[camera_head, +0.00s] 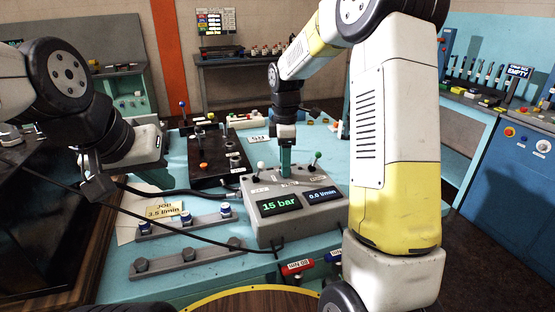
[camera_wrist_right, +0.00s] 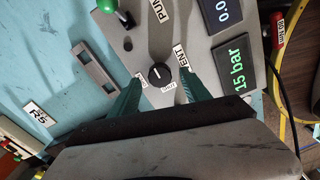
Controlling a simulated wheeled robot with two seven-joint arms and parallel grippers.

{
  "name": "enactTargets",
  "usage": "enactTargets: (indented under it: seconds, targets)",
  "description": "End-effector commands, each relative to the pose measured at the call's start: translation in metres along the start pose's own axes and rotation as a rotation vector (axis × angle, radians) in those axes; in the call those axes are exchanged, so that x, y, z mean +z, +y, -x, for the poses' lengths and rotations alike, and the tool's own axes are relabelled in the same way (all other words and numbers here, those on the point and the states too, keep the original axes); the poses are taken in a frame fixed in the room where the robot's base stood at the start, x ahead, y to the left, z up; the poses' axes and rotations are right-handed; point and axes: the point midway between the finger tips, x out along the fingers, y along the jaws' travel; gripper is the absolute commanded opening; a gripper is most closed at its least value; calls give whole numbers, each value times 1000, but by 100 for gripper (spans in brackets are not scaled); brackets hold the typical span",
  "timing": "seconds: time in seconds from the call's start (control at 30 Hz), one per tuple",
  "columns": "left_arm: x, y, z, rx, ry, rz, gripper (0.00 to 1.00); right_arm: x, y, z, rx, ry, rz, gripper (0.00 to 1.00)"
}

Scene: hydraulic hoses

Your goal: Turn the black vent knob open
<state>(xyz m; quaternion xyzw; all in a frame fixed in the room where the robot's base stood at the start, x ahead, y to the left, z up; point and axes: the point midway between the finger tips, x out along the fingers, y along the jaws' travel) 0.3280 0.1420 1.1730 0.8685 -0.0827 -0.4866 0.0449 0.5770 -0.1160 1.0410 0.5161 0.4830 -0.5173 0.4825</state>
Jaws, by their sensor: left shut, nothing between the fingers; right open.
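The black vent knob (camera_wrist_right: 159,74) is a small round knob with a white pointer line on the grey control box (camera_head: 297,222). In the right wrist view it sits between the tips of my right gripper's two green fingers, with a gap on both sides. A SHUT label lies beside it, and a partly covered label ending in "ENT" is close to the right finger. My right gripper (camera_head: 286,163) is open over the box's back edge in the head view, where the knob is hidden. My left gripper (camera_head: 95,188) is shut and empty, off to the left.
The box's displays read 15 bar (camera_head: 279,204) and 0.0 l/min (camera_head: 322,195). A white-topped lever (camera_head: 261,167) and a green-topped lever (camera_head: 317,157) stand near the right gripper. Black hoses cross the blue bench, with capped fittings (camera_head: 186,222) at its left. A black manifold (camera_head: 205,160) lies behind.

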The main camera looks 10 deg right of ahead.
Motion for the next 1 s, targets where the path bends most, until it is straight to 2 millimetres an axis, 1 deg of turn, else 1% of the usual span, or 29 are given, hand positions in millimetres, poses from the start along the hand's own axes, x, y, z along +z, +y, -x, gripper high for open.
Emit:
enactTargets:
  seconds: [0.03, 0.13, 0.4, 0.47, 0.6, 0.7, 1.0]
  targets:
    - [0, 0, 0, 0, 0, 0, 0, 0, 0, -5, 0, 0, 0, 55]
    - [0, 0, 0, 0, 0, 0, 0, 0, 0, -11, 1, 0, 0, 55]
    - [0, 0, 0, 0, 0, 0, 0, 0, 0, -13, 2, 1, -1, 55]
    - [0, 0, 0, 0, 0, 0, 0, 0, 0, -12, 2, 1, -1, 45]
    - [0, 0, 0, 0, 0, 0, 0, 0, 0, -12, 2, 1, -1, 18]
    - [0, 0, 0, 0, 0, 0, 0, 0, 0, -12, 2, 1, -2, 0]
    - [0, 0, 0, 0, 0, 0, 0, 0, 0, -12, 2, 1, -31, 0]
